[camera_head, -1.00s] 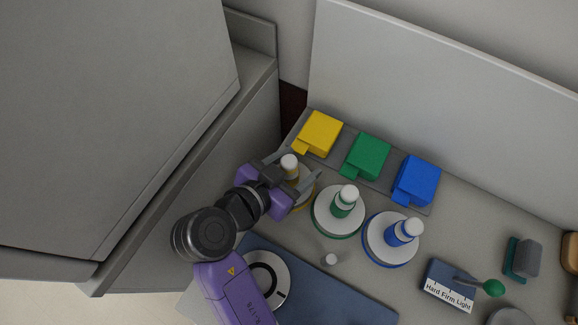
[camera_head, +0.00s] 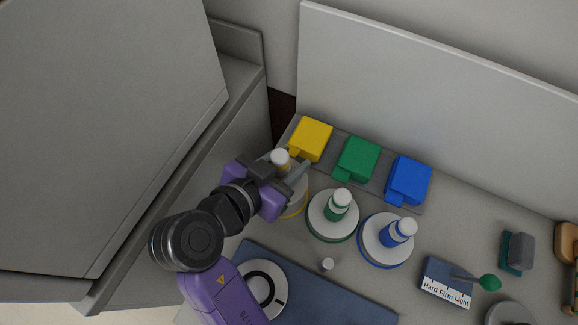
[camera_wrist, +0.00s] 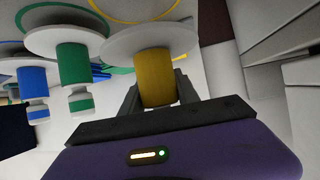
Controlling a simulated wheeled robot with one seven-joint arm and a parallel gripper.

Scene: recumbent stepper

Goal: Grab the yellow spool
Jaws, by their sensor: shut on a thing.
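The yellow spool (camera_wrist: 157,78) has a yellow core and a white disc. In the wrist view its core is between my gripper's fingers. In the head view my purple gripper (camera_head: 288,171) is shut on the spool, and the spool's white top (camera_head: 280,157) shows between the fingers. A yellow ring (camera_head: 294,209) shows beside the gripper. The lower part of the spool is partly hidden by my gripper in the head view.
A green spool (camera_head: 337,206) and a blue spool (camera_head: 397,235) stand to the right. Yellow (camera_head: 311,138), green (camera_head: 358,158) and blue (camera_head: 408,180) blocks line the back. A blue mat (camera_head: 340,296) lies in front. A grey cabinet (camera_head: 100,130) stands close at left.

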